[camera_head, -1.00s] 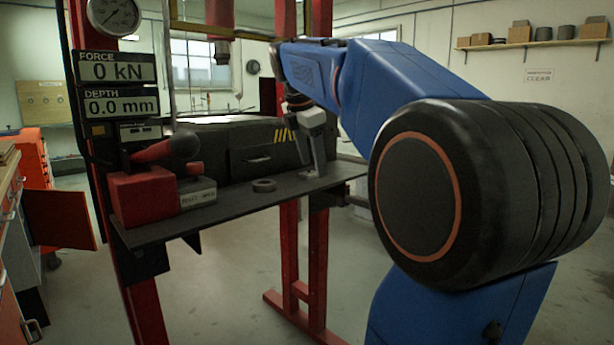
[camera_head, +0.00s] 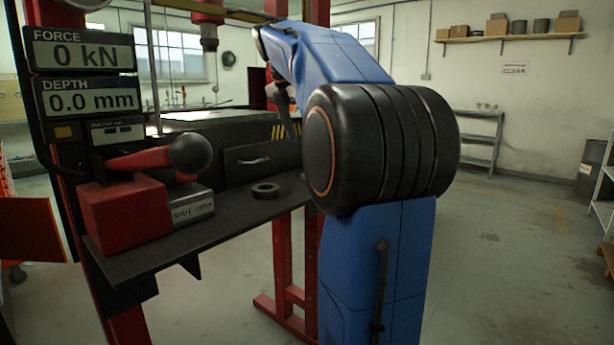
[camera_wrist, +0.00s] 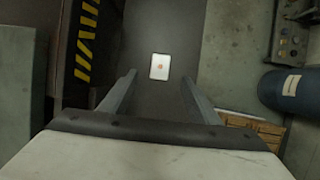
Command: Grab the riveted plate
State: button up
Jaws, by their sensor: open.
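In the wrist view a small pale rectangular plate (camera_wrist: 159,67) with an orange-brown spot at its middle lies on a dark flat surface; I take it for the riveted plate, though rivets are too small to tell. My gripper (camera_wrist: 159,76) is open, with one finger to each side of the plate in the picture and nothing held. Whether the fingers are at the plate's height cannot be told. In the head view my gripper (camera_head: 290,125) is partly hidden behind my blue arm, over the right part of the dark shelf (camera_head: 240,215). The plate does not show there.
A dark ring (camera_head: 266,191) lies on the shelf. A red block with a ball-ended lever (camera_head: 125,215) stands at the shelf's left. A dark drawer unit (camera_head: 255,158) stands behind. In the wrist view a dark blue cylinder (camera_wrist: 288,91) lies right. Open floor (camera_head: 510,260) is at right.

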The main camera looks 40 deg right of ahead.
jog(key=x, duration=0.5)
jog(key=shift+f, duration=0.25)
jog(key=shift+a+x, duration=0.15)
jog(key=shift+x, duration=1.2)
jog(key=shift+a+x, duration=0.15)
jog(key=shift+x, duration=1.15)
jog(key=shift+s+f, duration=0.1)
jog(key=c, duration=1.2)
